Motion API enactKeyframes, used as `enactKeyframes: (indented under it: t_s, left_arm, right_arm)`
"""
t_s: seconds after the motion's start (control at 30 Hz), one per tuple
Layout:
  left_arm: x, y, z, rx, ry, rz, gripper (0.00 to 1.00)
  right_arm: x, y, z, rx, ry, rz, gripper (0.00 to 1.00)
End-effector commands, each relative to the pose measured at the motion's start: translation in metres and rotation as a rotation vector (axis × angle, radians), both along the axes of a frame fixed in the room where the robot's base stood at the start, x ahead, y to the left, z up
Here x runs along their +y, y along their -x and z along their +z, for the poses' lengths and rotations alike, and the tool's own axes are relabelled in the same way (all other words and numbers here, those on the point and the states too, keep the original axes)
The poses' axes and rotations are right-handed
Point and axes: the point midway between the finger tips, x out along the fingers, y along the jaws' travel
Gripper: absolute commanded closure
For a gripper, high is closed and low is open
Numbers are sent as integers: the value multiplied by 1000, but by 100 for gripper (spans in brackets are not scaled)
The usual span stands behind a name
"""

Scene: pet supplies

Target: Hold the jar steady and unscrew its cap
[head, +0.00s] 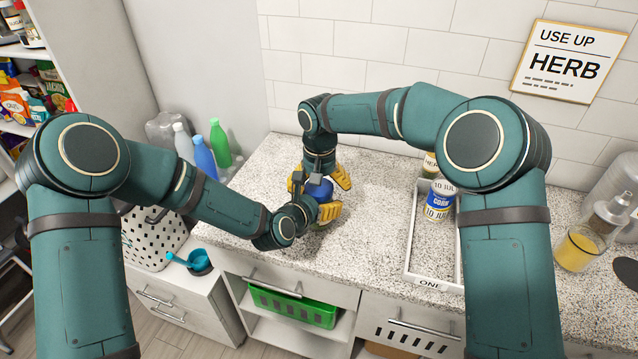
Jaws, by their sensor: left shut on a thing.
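My right gripper (320,180) points down from above. Its yellow fingers are spread to the left and right of the blue top and look open. Where the cap meets the jar is hidden, and I cannot tell whether the right fingers touch it.
A white tray (413,240) labelled ONE holds cans (438,203) to the right. Blue (204,157) and green (220,140) bottles stand at the left. A glass of yellow liquid (575,248) is at the far right. Counter (375,215) between jar and tray is clear.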

Motion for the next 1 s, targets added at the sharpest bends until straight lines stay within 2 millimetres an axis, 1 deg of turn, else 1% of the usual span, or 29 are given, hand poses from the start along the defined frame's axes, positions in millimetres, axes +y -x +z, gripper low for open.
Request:
enactKeyframes:
  t_s: [0.03,0.07,0.1,0.17,0.2,0.27,0.33,0.37,0.4,0.43,0.47,0.8,0.87,1.0]
  left_arm:
    - [0,1,-2,4,-2,-1,100]
    - [0,1,-2,4,-2,-1,100]
    - [0,1,-2,4,-2,-1,100]
    - [0,1,-2,4,-2,-1,100]
    - [0,1,-2,4,-2,-1,100]
    - [0,1,-2,4,-2,-1,100]
    - [0,1,-2,4,-2,-1,100]
    - [0,1,-2,4,-2,-1,100]
    - [0,1,-2,4,-2,-1,100]
    - [0,1,-2,4,-2,-1,100]
    - [0,1,-2,4,-2,-1,100]
    - [0,1,-2,4,-2,-1,100]
    - [0,1,-2,4,-2,-1,100]
    - [0,1,-2,4,-2,-1,100]
  right_arm:
    - [0,0,0,0,0,0,1]
    - [0,0,0,0,0,0,4]
    - [0,0,0,0,0,0,19]
    - [0,0,0,0,0,0,40]
    - [0,0,0,0,0,0,54]
    - [0,0,0,0,0,0,75]
    - [0,0,0,0,0,0,76]
    - [0,0,0,0,0,0,76]
    - [0,0,0,0,0,0,20]
    - [0,0,0,0,0,0,9]
    - [0,0,0,0,0,0,4]
    - [0,0,2,0,0,0,4]
    - [0,0,5,-1,0,0,4]
    - [0,0,20,-4,0,0,4]
